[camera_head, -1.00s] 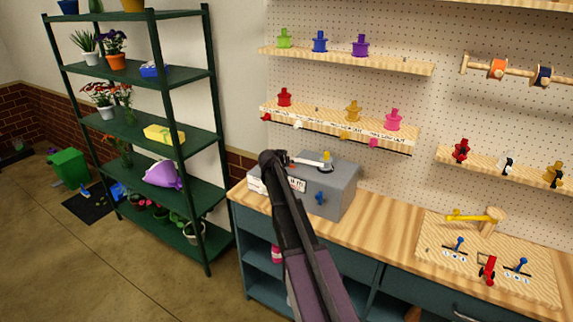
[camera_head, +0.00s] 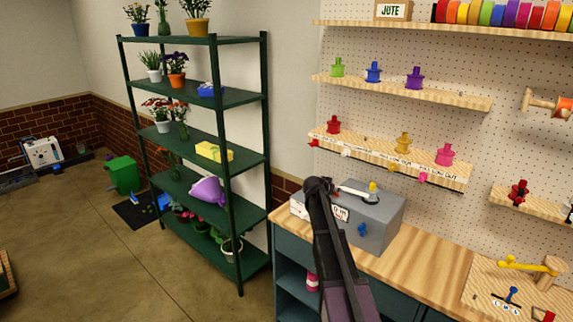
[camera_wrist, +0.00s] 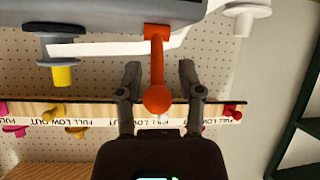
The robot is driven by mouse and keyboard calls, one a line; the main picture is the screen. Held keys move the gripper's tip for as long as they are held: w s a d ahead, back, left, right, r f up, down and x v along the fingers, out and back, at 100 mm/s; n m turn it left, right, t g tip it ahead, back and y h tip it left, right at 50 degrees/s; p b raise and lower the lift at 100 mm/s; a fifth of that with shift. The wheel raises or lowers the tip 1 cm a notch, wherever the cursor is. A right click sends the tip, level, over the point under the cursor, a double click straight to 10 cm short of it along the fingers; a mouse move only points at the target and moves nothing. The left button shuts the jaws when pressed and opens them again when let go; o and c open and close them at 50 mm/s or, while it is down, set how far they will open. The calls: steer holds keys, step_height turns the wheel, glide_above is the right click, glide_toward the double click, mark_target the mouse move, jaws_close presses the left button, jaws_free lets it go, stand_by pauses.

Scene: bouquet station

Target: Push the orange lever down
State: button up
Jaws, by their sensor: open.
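The orange lever (camera_wrist: 157,62) shows in the wrist view, which is upside down. It comes out of the grey box and ends in a round orange knob. My gripper (camera_wrist: 160,76) is open, with one finger on each side of the lever and gaps visible between. I cannot tell how deep the lever lies between the fingers. In the head view my gripper (camera_head: 318,186) is at the left end of the grey box (camera_head: 376,215) on the bench. My arm hides the orange lever there.
The box also carries a white arm with a yellow knob (camera_head: 373,187) and a blue knob (camera_head: 362,229). A labelled shelf (camera_head: 400,165) with coloured knobs is on the pegboard behind. A green plant rack (camera_head: 266,150) stands left of the bench (camera_head: 425,262).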

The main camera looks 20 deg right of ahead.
steer(key=shift+s+f, duration=0.1)
steer(key=shift+s, duration=0.15)
steer(key=s+a+f+n+g+y, duration=0.2)
steer(key=s+a+f+n+y, duration=0.1)
steer(key=s+a, duration=0.6)
steer(key=s+a+f+n+g+y, duration=0.2)
steer(key=s+a, duration=0.8)
steer(key=s, duration=0.5)
steer(key=s+a+f+n+g+y, duration=0.3)
steer(key=s+a+f+y, duration=0.1)
steer(key=s+a, duration=0.6)
steer(key=shift+s+a+n+g, duration=0.2)
steer(key=shift+s+n+g, duration=0.1)
steer(key=shift+s, duration=0.75)
